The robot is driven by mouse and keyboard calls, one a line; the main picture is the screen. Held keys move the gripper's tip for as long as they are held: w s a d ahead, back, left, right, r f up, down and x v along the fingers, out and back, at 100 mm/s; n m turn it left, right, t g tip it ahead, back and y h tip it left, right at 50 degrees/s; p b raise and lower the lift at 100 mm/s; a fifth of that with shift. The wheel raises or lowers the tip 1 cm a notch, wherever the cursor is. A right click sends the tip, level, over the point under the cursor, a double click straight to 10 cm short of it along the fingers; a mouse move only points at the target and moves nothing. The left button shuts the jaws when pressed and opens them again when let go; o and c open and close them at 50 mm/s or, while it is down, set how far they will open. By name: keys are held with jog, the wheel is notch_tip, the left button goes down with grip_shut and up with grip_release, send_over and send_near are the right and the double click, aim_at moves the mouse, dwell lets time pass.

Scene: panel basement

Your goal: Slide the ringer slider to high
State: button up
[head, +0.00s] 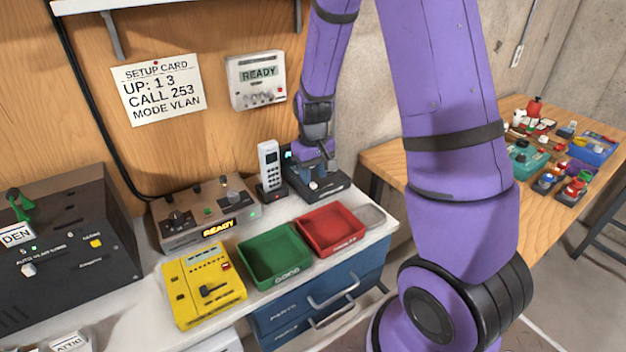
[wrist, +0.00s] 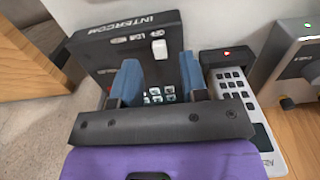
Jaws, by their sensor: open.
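The black intercom (head: 338,190) stands at the back right of the bench, beside the white handset. The wrist view shows it (wrist: 90,55) close up, with the word INTERCOM, small labels, a keypad of light keys and one white slider knob (wrist: 159,48). I cannot read which label the knob is at. My gripper (wrist: 158,70) is open and empty, with its two blue-grey fingers over the intercom. The knob appears between and just beyond the fingertips, and I cannot tell whether they touch it. In the head view my gripper (head: 316,172) partly hides the intercom.
A white handset (head: 269,162) stands in its dock close beside the intercom. A radio reading READY (head: 205,215), a yellow device (head: 203,285), a green tray (head: 274,285) and a red tray (head: 332,253) crowd the bench. A wall panel (head: 256,80) hangs behind.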

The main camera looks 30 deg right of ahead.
aim_at(328, 182)
jog(key=shift+f, duration=1.25)
grip_shut()
jog(key=shift+d, duration=2.4)
grip_release()
jog(key=shift+d, duration=0.1)
